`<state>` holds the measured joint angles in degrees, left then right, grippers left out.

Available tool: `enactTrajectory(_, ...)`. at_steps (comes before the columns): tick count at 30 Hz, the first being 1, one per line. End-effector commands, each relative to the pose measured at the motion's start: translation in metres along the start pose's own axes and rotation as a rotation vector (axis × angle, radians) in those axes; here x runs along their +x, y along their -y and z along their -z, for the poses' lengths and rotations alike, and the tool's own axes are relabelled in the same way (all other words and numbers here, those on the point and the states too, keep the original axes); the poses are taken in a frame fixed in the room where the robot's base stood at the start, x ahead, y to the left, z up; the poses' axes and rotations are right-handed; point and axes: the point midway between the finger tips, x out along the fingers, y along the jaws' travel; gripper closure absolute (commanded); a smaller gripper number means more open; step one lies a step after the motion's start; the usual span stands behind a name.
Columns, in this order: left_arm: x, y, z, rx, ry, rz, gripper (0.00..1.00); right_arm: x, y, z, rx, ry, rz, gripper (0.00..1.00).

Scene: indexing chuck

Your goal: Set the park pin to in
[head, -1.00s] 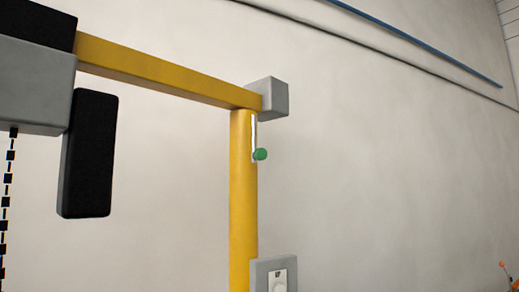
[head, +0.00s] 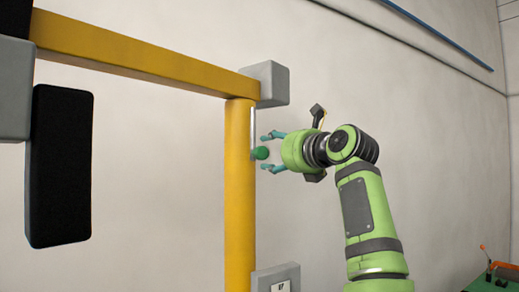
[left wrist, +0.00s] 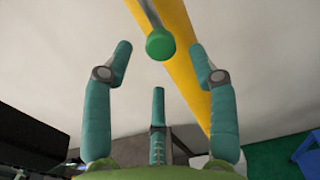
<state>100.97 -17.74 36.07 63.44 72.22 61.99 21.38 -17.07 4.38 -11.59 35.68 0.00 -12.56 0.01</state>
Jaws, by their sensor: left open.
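The park pin shows as a round green knob (head: 262,153) at the lower end of a pale strip on the yellow post, standing out from the post's right side. In the left wrist view the knob (left wrist: 160,44) sits on a grey stem beside the yellow post. My left gripper (head: 269,152) is open, with its teal fingers above and below the knob. In the left wrist view the knob lies between the tips of the open gripper (left wrist: 161,50); I cannot tell whether any finger touches it. My right gripper is out of view.
The yellow post (head: 239,200) carries a yellow beam (head: 140,55) and a grey end block (head: 268,83). A black block (head: 60,165) hangs at the left. A grey panel (head: 274,278) is low on the post.

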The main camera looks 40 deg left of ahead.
Motion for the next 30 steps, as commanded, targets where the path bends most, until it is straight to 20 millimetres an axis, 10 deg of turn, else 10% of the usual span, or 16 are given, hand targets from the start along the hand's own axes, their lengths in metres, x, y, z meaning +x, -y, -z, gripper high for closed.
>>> enactTrajectory(10, 0.051, 0.0, -0.003, 0.004, 0.002, -0.004, 0.42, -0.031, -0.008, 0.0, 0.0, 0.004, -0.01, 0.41)
enactTrajectory(22, 0.06, 0.0, 0.0, 0.005, 0.005, -0.002, 0.42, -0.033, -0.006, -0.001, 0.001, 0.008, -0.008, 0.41)
enactTrajectory(26, 0.06, 0.0, 0.0, 0.005, 0.005, -0.003, 0.94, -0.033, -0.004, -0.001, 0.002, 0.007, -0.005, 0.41)
enactTrajectory(30, 0.06, 0.0, 0.0, 0.005, 0.005, -0.003, 1.0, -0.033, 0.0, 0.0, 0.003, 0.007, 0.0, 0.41)
